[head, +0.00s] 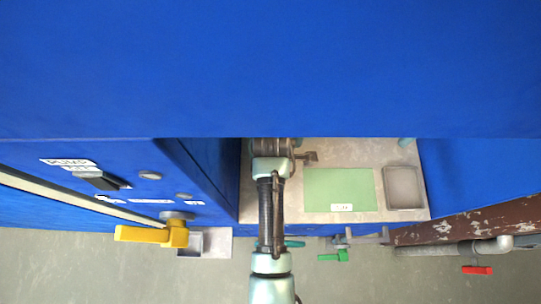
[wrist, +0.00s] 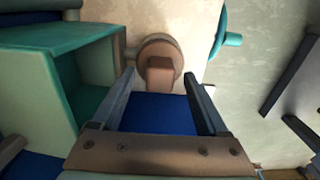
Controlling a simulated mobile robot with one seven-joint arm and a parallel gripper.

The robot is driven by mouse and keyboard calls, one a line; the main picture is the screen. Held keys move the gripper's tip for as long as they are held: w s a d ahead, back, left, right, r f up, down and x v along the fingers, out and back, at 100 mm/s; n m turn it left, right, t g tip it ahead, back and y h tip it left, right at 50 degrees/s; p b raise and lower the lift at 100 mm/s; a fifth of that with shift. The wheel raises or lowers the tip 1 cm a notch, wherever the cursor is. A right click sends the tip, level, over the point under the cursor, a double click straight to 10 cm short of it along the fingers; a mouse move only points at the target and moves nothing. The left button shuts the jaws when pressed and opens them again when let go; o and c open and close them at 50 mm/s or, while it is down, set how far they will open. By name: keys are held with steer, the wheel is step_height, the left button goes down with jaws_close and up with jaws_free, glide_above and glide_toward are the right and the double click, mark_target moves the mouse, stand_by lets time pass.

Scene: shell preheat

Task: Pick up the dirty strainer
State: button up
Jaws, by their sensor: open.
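A brown round part with a blocky stub facing the camera (wrist: 158,68) is in the wrist view, probably the dirty strainer. It lies just beyond my fingertips, roughly centred between them, and I see no clear contact. In the head view a small brown piece (head: 308,157) sits on the bench right of my arm; it may be the same thing. My gripper (wrist: 160,80) is open, with its two dark fingers apart and a blue surface showing between them. In the head view my arm reaches under the blue overhang, and my fingertips are hidden.
The pale bench (head: 318,222) holds a green labelled mat (head: 340,185) and a grey tray (head: 404,186). Blue cabinet walls (head: 200,165) flank it. A yellow handle (head: 145,234) juts out at left. A teal handle (wrist: 228,38) is near my right finger.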

step_height(320, 180, down, 2)
steer(key=shift+f, duration=0.1)
jaws_close()
stand_by(0.4)
